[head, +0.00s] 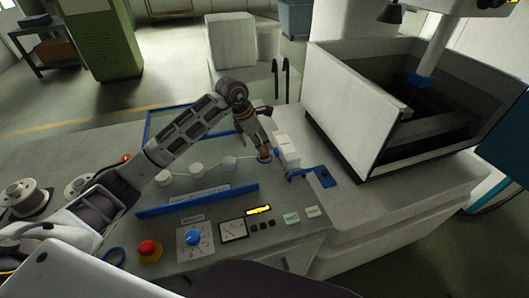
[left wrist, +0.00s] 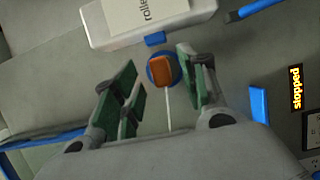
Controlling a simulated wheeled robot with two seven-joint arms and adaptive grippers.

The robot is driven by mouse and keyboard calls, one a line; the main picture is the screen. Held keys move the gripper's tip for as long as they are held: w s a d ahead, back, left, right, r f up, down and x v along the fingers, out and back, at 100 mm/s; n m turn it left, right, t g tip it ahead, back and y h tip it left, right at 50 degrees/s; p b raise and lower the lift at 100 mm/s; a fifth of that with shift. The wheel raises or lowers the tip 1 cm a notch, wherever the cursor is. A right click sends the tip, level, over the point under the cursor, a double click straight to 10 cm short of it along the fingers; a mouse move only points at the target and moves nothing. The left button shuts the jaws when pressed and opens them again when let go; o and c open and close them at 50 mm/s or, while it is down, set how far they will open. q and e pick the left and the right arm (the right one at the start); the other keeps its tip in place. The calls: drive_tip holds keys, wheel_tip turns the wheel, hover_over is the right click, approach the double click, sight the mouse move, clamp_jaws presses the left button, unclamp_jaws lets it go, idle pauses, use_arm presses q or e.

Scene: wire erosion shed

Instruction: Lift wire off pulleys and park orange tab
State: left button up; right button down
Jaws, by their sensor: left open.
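The orange tab (head: 265,154) sits on a round blue base (left wrist: 152,80) beside a white block. In the left wrist view the orange tab (left wrist: 162,70) lies between the two green-padded fingers of my left gripper (left wrist: 158,66), which are apart with a gap on both sides. In the head view my left gripper (head: 262,147) points down at the tab and partly hides it. A pale wire (left wrist: 168,108) runs from the tab. It passes along several white pulleys (head: 196,169) on the bench. My right gripper is not in view.
The white block (head: 287,150) stands just right of the tab, with a blue bracket (head: 327,176) beyond. A blue rail (head: 198,200) runs before the pulleys. The front panel has a red button (head: 149,248), a blue knob (head: 193,236) and a display (left wrist: 296,88) reading "stopped".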

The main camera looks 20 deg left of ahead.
use_arm(q)
drive_tip(key=shift+x, duration=0.9)
drive_tip(key=shift+d+f, duration=0.15)
drive_tip(key=shift+f, duration=0.25)
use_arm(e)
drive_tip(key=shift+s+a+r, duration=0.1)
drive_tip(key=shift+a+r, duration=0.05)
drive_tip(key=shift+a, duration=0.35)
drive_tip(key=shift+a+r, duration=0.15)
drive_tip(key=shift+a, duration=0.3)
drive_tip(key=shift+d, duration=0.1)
use_arm(q)
drive_tip(key=shift+c, duration=0.8)
drive_tip(key=c, duration=0.5)
clamp_jaws()
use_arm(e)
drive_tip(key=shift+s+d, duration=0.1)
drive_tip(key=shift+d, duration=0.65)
